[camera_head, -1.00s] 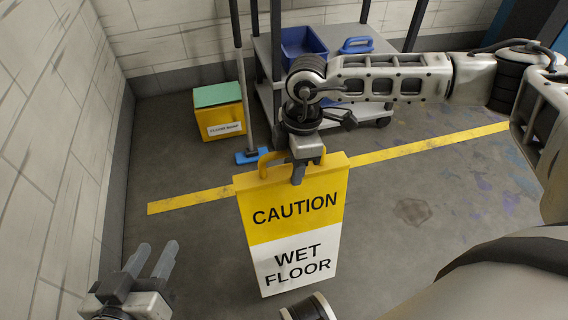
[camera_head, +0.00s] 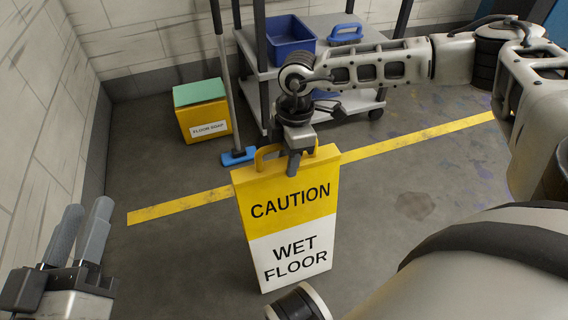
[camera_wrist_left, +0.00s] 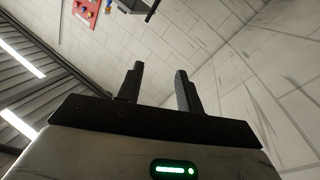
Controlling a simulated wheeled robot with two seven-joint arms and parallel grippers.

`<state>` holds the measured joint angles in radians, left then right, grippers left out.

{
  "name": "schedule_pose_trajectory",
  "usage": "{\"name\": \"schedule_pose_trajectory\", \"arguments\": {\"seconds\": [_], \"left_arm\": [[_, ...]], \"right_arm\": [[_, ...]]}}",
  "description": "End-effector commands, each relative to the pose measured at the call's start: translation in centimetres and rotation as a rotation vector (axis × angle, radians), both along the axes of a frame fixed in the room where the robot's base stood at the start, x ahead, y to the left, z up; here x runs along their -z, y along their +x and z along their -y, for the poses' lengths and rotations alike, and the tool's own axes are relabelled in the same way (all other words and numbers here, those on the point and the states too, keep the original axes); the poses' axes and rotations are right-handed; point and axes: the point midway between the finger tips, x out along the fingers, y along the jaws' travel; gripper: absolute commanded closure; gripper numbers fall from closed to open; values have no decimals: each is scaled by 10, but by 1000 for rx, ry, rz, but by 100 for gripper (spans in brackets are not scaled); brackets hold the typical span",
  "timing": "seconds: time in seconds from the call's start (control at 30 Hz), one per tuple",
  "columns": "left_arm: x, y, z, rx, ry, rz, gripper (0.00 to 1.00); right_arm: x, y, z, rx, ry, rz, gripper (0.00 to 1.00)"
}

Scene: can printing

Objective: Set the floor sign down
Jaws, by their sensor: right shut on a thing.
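The yellow and white floor sign (camera_head: 290,222) reads "CAUTION WET FLOOR" and is upright in the middle of the head view. My right gripper (camera_head: 295,165) is shut on the sign at its top edge, by the yellow handle. I cannot tell whether the sign's lower edge touches the floor. My left gripper (camera_head: 80,235) is at the lower left of the head view, away from the sign. In the left wrist view its two fingers (camera_wrist_left: 158,90) are apart with nothing between them.
A yellow floor soap box (camera_head: 203,118) with a green top stands by the left wall. A blue-headed mop (camera_head: 238,156) leans near a grey cart (camera_head: 345,112) carrying a blue bin (camera_head: 290,38). A yellow line (camera_head: 420,135) crosses the floor. Floor to the right of the sign is clear.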

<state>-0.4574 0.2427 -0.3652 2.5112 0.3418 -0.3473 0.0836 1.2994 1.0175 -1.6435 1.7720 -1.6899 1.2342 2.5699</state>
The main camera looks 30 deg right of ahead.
Motion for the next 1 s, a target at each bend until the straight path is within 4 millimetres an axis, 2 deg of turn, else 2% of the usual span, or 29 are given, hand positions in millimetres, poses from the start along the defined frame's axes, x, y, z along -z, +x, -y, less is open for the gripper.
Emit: {"name": "schedule_pose_trajectory", "arguments": {"seconds": [0.1,0.3,0.33,0.4,0.77,0.83,1.0], "left_arm": [[-6,3,-1,-8,18,61,64],[-8,3,-1,-10,20,67,64],[-8,3,-1,-10,20,66,64],[-8,3,-1,-10,20,66,64],[-9,3,-1,-8,18,63,64],[-10,3,0,0,11,42,64],[15,-12,4,21,-43,-179,64]], "right_arm": [[3,0,1,3,2,1,100],[3,-1,1,4,2,1,100],[5,-2,1,4,-1,-3,61],[5,-2,1,4,-1,-3,42],[1,-1,1,4,0,0,42],[-6,-1,2,4,1,1,42],[-39,0,5,5,1,2,42]]}}
